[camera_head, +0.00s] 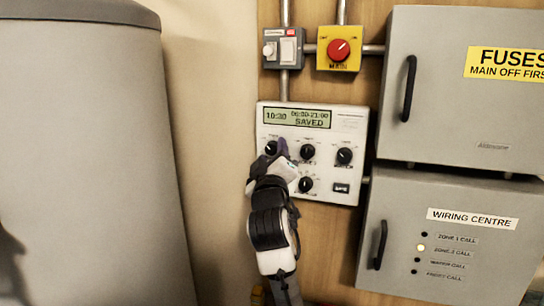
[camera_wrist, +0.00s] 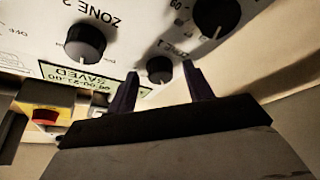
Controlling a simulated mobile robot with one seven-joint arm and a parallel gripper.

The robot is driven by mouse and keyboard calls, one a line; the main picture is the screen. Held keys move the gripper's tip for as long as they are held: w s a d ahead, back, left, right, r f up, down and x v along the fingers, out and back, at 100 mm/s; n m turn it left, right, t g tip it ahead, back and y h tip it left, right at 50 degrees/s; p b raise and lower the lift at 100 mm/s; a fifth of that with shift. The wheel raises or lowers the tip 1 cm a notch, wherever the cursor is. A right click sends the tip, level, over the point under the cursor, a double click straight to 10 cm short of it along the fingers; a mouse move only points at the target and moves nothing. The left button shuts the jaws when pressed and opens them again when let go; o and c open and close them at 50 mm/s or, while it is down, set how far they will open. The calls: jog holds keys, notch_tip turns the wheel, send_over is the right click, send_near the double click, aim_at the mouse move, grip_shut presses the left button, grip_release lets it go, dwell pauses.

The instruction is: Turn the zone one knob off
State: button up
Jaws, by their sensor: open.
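The white heating controller (camera_head: 348,120) is on the wooden board, its display reading SAVED. A black knob (camera_head: 271,147) sits at its upper left. In the wrist view, tilted nearly upside down, this small knob (camera_wrist: 160,72) has a partly readable label that looks like ZONE 1. My gripper (camera_head: 277,150) is open in front of the panel's left side. Its two dark fingers (camera_wrist: 160,68) appear on either side of the small knob; I cannot tell whether they touch it. The knob's pointer setting is not readable.
The ZONE 2 knob (camera_wrist: 85,42) is close beside. Another large knob (camera_wrist: 216,15) is near the fingers. A red rotary switch (camera_head: 338,49) is above. The wiring centre box (camera_head: 480,275) has its zone 2 lamp (camera_head: 421,248) lit. A grey cylinder (camera_head: 90,150) stands left.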

jog(key=b+v, duration=0.4)
jog(key=v, duration=0.9)
jog(key=shift+s+f+b, duration=0.15)
jog(key=shift+s+b, duration=0.15)
jog(key=shift+s, duration=0.05)
jog(key=shift+a, duration=0.1)
